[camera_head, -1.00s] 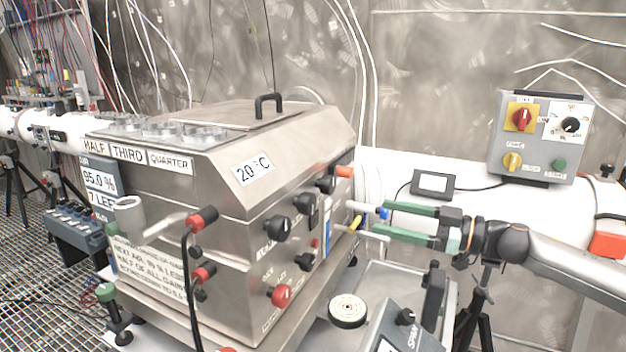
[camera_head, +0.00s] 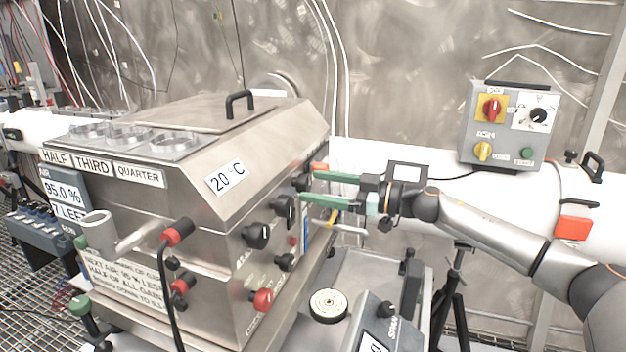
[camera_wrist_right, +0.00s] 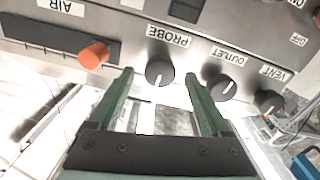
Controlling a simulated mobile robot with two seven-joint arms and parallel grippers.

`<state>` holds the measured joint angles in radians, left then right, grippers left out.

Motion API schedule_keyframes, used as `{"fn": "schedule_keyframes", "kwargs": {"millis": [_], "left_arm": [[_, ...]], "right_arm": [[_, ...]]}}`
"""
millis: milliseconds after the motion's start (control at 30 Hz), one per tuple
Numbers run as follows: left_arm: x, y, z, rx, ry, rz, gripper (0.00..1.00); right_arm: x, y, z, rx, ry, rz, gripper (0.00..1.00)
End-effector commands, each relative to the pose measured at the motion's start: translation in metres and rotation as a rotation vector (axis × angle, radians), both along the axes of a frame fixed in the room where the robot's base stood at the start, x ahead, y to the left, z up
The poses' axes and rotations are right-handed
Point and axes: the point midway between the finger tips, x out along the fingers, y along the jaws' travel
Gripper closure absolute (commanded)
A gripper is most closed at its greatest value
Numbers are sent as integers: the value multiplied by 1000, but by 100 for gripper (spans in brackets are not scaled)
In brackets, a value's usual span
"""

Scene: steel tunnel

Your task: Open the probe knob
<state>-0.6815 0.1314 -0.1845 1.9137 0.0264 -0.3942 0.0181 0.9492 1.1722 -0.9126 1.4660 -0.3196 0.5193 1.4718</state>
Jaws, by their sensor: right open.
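The probe knob (camera_wrist_right: 159,72) is a round black knob with a white pointer line, below the upside-down PROBE label (camera_wrist_right: 168,36) in the right wrist view. In the right wrist view the right gripper (camera_wrist_right: 159,76) has one finger on each side of the probe knob, with gaps showing. I cannot tell how deep the fingertips reach. My left gripper is not in view.
The black outlet knob (camera_wrist_right: 223,88) is close beside one finger. The vent knob (camera_wrist_right: 269,102) is beyond it, and an orange knob (camera_wrist_right: 94,55) is on the other side. A grey switch box (camera_head: 512,125) hangs at the right. A white round dial (camera_head: 328,306) is below.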

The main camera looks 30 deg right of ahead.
Motion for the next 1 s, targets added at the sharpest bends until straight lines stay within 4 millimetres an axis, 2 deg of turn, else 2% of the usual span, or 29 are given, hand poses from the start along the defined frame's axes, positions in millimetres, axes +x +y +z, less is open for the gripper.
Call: {"fn": "schedule_keyframes", "kwargs": {"millis": [200, 500, 1000], "left_arm": [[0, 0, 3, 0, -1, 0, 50], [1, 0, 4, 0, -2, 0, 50], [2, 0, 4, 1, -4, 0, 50]], "right_arm": [[12, 10, 0, 0, 0, 0, 19], [13, 11, 0, 0, 0, -1, 20], [12, 11, 0, -1, 1, 0, 76]]}}
